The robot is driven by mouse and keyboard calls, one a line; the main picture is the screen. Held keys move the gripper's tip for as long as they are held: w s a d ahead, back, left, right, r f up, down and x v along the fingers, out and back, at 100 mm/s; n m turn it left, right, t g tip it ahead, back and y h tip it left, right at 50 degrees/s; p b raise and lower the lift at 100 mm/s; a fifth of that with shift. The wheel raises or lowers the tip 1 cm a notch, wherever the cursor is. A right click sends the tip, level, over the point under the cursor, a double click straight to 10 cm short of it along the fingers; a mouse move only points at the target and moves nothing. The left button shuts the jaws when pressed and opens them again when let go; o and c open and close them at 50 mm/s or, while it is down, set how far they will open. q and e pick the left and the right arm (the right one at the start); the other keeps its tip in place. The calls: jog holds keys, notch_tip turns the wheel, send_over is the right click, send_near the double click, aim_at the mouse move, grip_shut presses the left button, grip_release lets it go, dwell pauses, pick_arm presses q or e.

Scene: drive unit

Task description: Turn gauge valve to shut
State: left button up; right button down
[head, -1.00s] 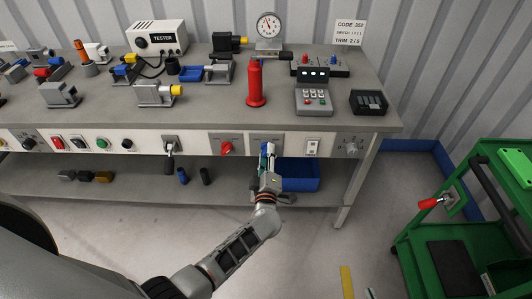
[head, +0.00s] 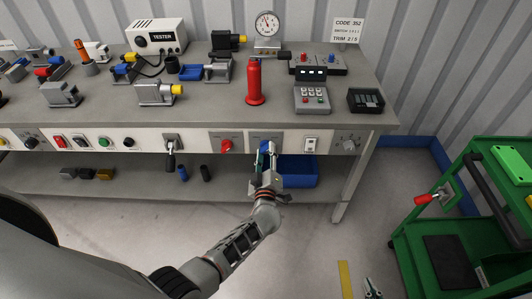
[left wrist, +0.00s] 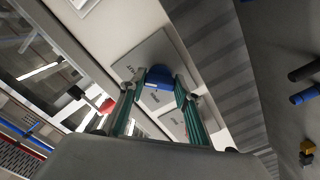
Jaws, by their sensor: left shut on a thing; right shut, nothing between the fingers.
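The blue valve handle (left wrist: 158,77) sits on a labelled plate on the bench's front panel. In the head view the blue handle (head: 264,146) is mostly hidden by my gripper. My left gripper (head: 264,155) is at the panel, shut on the blue handle; in the left wrist view its green-grey fingers (left wrist: 158,90) stand on either side of it. The round white gauge (head: 267,24) stands at the back of the bench. My right gripper (head: 372,289) is low at the bottom edge, shut and empty, away from the bench.
A red knob (head: 227,146) is left of the blue handle, and a white switch (head: 311,145) is right of it. A blue bin (head: 300,171) sits on the shelf below. A green cart (head: 440,220) with a red-handled lever stands at right.

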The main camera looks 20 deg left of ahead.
pick_arm(q)
jog(key=o, duration=1.1)
jog(key=shift+o, duration=0.2)
jog(key=v, duration=0.7)
jog(key=shift+s, duration=0.3)
jog(key=shift+d, duration=0.1)
jog(key=s+a+f+m+g+h, duration=0.1)
jog(key=s+f+m+g+h, duration=0.2)
jog(key=s+m, duration=0.5)
jog(key=s+a+f+m+g+h, duration=0.2)
jog(key=s+m, duration=0.6)
jog(key=s, duration=0.9)
notch_tip(320, 180, down, 3)
jog(key=g+h, duration=0.1)
jog(key=h, duration=0.1)
jog(key=shift+s+r+g+h, duration=0.2)
jog(key=shift+s+g+h, duration=0.1)
jog(key=shift+g, duration=0.1)
